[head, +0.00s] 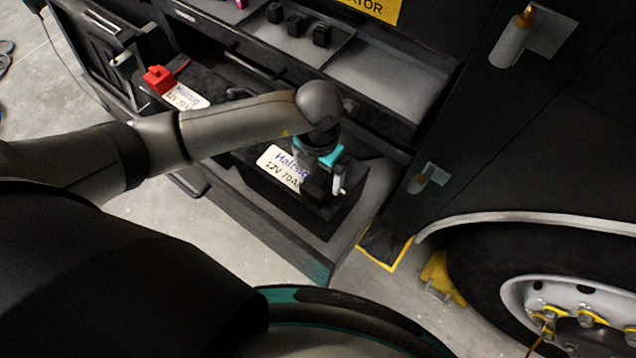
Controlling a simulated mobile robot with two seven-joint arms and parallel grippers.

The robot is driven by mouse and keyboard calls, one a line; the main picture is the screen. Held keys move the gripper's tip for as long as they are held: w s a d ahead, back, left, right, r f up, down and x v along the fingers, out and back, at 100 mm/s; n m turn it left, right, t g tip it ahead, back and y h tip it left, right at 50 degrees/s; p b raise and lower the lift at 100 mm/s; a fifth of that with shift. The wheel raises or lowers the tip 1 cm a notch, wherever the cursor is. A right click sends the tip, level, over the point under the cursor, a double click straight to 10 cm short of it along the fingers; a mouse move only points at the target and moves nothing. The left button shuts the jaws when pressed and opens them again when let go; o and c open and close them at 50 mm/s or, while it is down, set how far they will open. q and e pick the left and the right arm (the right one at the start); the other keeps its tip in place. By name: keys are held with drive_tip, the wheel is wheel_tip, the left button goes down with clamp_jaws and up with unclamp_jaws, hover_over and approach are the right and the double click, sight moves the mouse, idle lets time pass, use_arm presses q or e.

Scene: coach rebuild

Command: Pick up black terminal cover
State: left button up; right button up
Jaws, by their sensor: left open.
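Several small black blocks that look like terminal covers (297,25) sit in a row on the grey shelf at the top. A small black piece (238,93) also lies on the rear battery; I cannot tell if it is a terminal cover. My left gripper (325,188) points down over the right end of the front battery (262,188), which has a white label. It is open, and its jaws are mostly hidden by its own wrist. I cannot see what lies between or under them. My right gripper is out of view.
A red terminal cover (158,80) sits on the rear battery (205,112). The batteries rest in a pull-out tray (300,255) in the dark cabinet. A wheel (570,290) with a yellow chock (440,275) stands at the right. Bare floor (235,240) shows in front.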

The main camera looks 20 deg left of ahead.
sight(318, 179)
use_arm(q)
drive_tip(key=f, duration=0.4)
drive_tip(key=shift+w+a+f+b, duration=0.1)
drive_tip(key=shift+w+f+b, duration=0.15)
drive_tip(key=shift+b, duration=0.1)
drive_tip(key=shift+r, duration=0.1)
drive_tip(key=c, duration=1.3)
